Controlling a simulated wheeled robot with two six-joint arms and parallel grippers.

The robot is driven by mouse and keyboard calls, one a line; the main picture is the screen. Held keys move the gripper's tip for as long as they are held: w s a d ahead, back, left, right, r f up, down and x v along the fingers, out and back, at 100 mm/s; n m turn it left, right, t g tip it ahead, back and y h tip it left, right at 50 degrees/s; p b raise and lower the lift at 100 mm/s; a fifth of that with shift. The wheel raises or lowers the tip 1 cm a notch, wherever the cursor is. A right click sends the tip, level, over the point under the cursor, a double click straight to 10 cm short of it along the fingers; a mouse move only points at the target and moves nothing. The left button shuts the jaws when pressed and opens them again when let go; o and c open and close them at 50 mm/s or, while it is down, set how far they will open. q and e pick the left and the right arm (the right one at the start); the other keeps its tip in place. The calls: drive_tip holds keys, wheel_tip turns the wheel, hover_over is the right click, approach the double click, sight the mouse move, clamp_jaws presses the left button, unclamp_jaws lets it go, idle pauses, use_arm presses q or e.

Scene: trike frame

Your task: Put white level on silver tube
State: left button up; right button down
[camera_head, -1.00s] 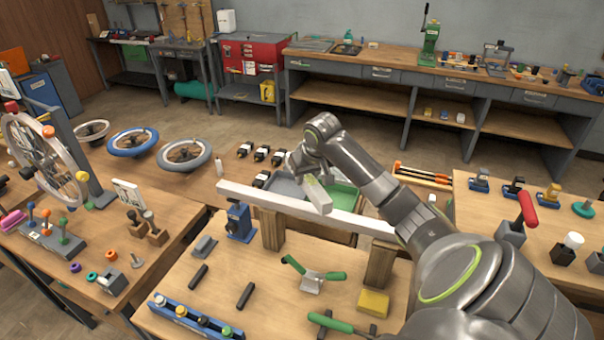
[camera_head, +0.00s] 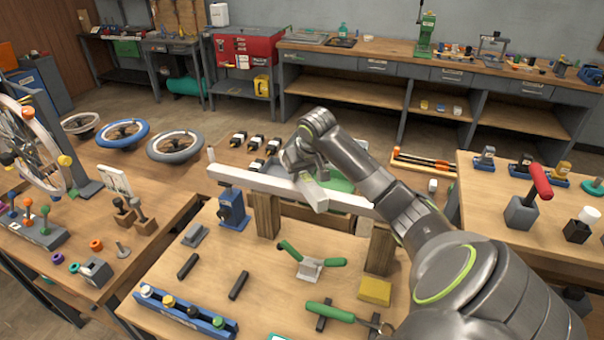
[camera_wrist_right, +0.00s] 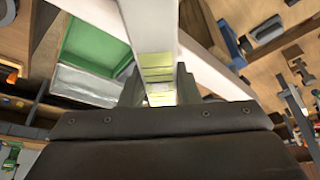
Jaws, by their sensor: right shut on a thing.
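The white level (camera_head: 313,194) is a short pale bar. My right gripper (camera_head: 304,174) is shut on it. The silver tube (camera_head: 250,181) is a long pale bar resting across two wooden blocks. In the head view the level crosses in front of the tube's middle at an angle. In the right wrist view the level (camera_wrist_right: 150,28) reaches away from my right gripper (camera_wrist_right: 160,92), with a yellow-green vial window near the jaws. The tube (camera_wrist_right: 215,62) passes diagonally behind it. I cannot tell whether they touch. My left gripper is not in view.
Wooden blocks (camera_head: 266,214) support the tube. A blue vise (camera_head: 233,208) stands near its left end. Green-handled pliers (camera_head: 309,268), a yellow block (camera_head: 375,291) and a green-handled tool (camera_head: 329,312) lie in front. A green bin (camera_head: 341,184) is behind the tube.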

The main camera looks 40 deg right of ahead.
drive_tip(key=shift+f, duration=0.25)
drive_tip(key=shift+f, duration=0.25)
drive_tip(key=c, duration=1)
unclamp_jaws()
drive_tip(key=shift+s, duration=0.1)
drive_tip(key=b+v, duration=0.2)
drive_tip(key=v, duration=1.5)
drive_tip(key=shift+s+r+b, duration=0.1)
drive_tip(key=shift+r+b, duration=0.1)
drive_tip(key=shift+b, duration=0.2)
